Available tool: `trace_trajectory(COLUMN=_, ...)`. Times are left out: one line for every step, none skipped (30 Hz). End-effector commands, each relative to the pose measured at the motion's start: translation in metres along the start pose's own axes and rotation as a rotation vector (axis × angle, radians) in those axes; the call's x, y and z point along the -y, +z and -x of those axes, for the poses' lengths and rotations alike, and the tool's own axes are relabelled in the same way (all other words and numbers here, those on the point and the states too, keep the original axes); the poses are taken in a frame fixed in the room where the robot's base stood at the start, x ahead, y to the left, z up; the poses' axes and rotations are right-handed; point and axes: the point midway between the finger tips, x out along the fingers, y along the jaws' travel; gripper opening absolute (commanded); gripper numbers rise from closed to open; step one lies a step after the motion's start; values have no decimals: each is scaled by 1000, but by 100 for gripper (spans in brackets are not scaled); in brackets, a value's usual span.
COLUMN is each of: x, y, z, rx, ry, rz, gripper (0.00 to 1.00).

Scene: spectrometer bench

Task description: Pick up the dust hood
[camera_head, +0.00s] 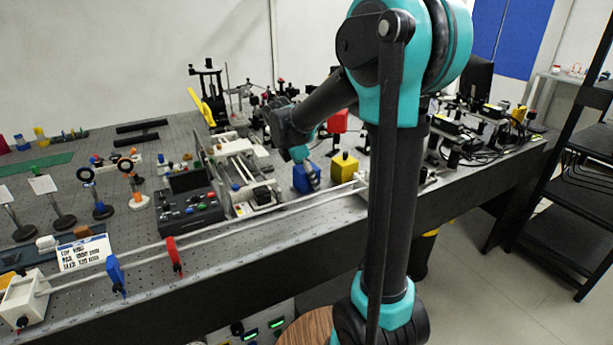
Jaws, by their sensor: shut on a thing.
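A blue box-shaped cover (301,182), which looks like the dust hood, is near the front edge of the bench. My gripper (311,174) reaches down to it from above and is shut on it. The fingers are small in the head view and partly hidden by my wrist. I cannot tell whether the cover touches the bench top. A similar yellow box (344,167) stands just to its right, apart from my gripper. A red box (338,120) is farther back.
A white instrument (241,171) and a black control box (188,212) with coloured knobs stand left of my gripper. A long rail (215,239) with blue and red rings runs along the front edge. Optical mounts crowd the right side. My arm hides part of the bench.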

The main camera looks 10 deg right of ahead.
Motion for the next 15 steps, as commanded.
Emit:
trace_trajectory(x=0, y=0, z=0, rx=0, ry=0, rz=0, gripper=34)
trace_trajectory(x=0, y=0, z=0, rx=0, ry=0, rz=0, gripper=30)
trace_trajectory(x=0, y=0, z=0, rx=0, ry=0, rz=0, gripper=28)
trace_trajectory(x=0, y=0, z=0, rx=0, ry=0, rz=0, gripper=28)
trace_trajectory(x=0, y=0, z=0, rx=0, ry=0, rz=0, gripper=28)
trace_trajectory(x=0, y=0, z=0, rx=0, ry=0, rz=0, gripper=28)
trace_trajectory(x=0, y=0, z=0, rx=0, ry=0, rz=0, gripper=28)
trace_trajectory(x=0, y=0, z=0, rx=0, ry=0, rz=0, gripper=28)
trace_trajectory(x=0, y=0, z=0, rx=0, ry=0, rz=0, gripper=28)
trace_trajectory(x=0, y=0, z=1, rx=0, ry=0, rz=0, gripper=28)
trace_trajectory(x=0, y=0, z=1, rx=0, ry=0, rz=0, gripper=28)
trace_trajectory(x=0, y=1, z=2, rx=0, ry=0, rz=0, gripper=28)
trace_trajectory(x=0, y=2, z=4, rx=0, ry=0, rz=0, gripper=28)
trace_trajectory(x=0, y=2, z=5, rx=0, ry=0, rz=0, gripper=28)
trace_trajectory(x=0, y=3, z=8, rx=0, ry=0, rz=0, gripper=28)
